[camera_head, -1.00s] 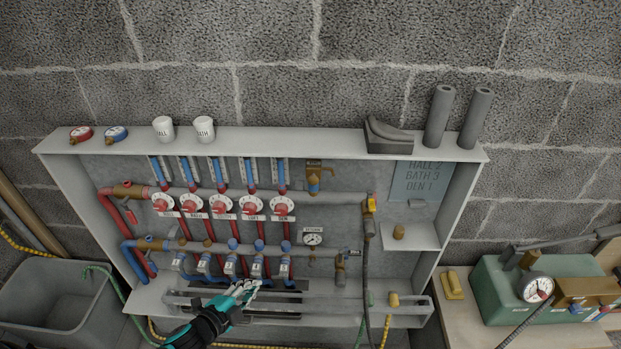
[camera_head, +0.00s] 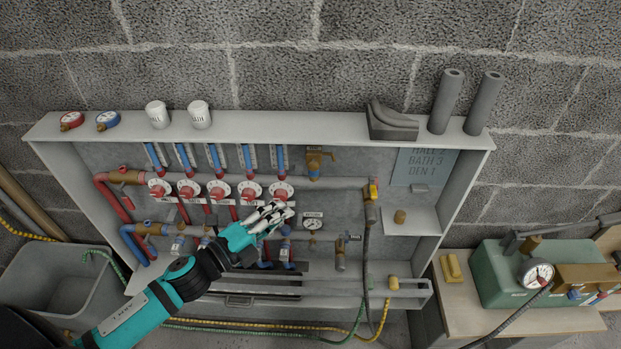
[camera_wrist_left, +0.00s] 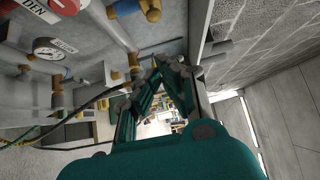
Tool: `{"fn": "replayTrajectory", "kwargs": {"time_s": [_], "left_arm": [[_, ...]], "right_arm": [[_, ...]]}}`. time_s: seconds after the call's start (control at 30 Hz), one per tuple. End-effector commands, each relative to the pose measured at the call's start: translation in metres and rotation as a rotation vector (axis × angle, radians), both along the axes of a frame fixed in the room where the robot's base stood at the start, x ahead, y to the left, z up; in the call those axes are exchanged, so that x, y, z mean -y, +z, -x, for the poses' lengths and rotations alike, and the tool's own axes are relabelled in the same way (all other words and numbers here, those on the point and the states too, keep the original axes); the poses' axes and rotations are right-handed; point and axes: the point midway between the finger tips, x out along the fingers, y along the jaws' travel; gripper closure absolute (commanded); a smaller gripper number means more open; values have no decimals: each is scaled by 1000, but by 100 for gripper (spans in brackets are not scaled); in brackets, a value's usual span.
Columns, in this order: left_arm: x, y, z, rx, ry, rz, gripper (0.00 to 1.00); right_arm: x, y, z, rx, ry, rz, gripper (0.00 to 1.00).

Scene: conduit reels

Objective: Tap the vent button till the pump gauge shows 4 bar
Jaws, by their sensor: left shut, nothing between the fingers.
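The green pump (camera_head: 500,275) stands on a bench at the right in the head view. Its round white pump gauge (camera_head: 536,272) faces me; the dial is too small to read. I cannot make out which part is the vent button. The shut fingers also show in the left wrist view (camera_wrist_left: 142,72). My right gripper is not in view.
The wall cabinet (camera_head: 455,190) holds red-capped valves, pipes and a small gauge (camera_head: 312,223). White cups (camera_head: 200,115) and grey tubes (camera_head: 447,100) stand on its top. A yellow block (camera_head: 452,267) lies left of the pump. A grey tub (camera_head: 50,285) stands at lower left.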

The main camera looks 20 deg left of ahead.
Motion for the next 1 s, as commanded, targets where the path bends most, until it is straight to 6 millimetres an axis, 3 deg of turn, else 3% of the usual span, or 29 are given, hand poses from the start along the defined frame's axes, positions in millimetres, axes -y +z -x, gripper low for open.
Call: {"fn": "replayTrajectory", "kwargs": {"time_s": [0.43,0.6,1.0], "left_arm": [[44,4,-81,2,1,1,100],[35,2,-104,0,2,0,100],[32,0,-115,-1,0,0,100]], "right_arm": [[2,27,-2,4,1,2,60],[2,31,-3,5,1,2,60],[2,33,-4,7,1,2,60]]}}
